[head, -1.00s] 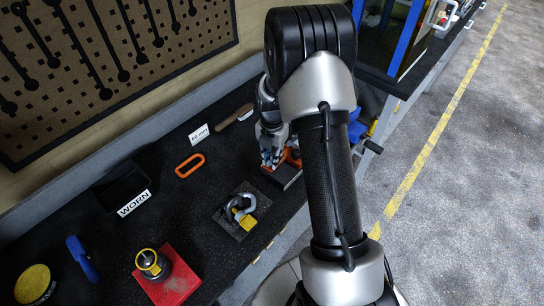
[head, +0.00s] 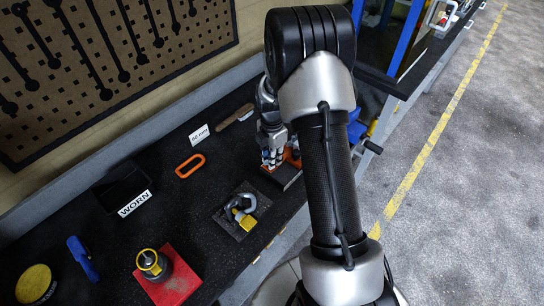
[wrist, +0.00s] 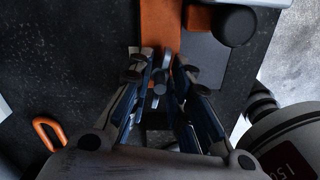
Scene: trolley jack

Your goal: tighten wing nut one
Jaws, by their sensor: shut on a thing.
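An orange part (wrist: 160,28) on a dark grey block (wrist: 205,55) shows in the wrist view, just beyond my fingertips. In the head view the orange part (head: 292,158) and the block (head: 285,177) sit on the black bench, partly behind my gripper. My gripper (head: 271,160) points down at them. In the wrist view my gripper (wrist: 161,70) has its fingers close together around a small grey wing nut (wrist: 159,88). The fingers hide part of the nut, and its exact angle is unclear. The head view does not show it.
An orange ring (head: 190,166), a grey shackle (head: 241,205) on a dark plate, a black bin marked WORN (head: 122,187) and a red plate (head: 185,285) lie left of my gripper. A white sign (head: 199,135) stands near the wall. Bare bench lies between them.

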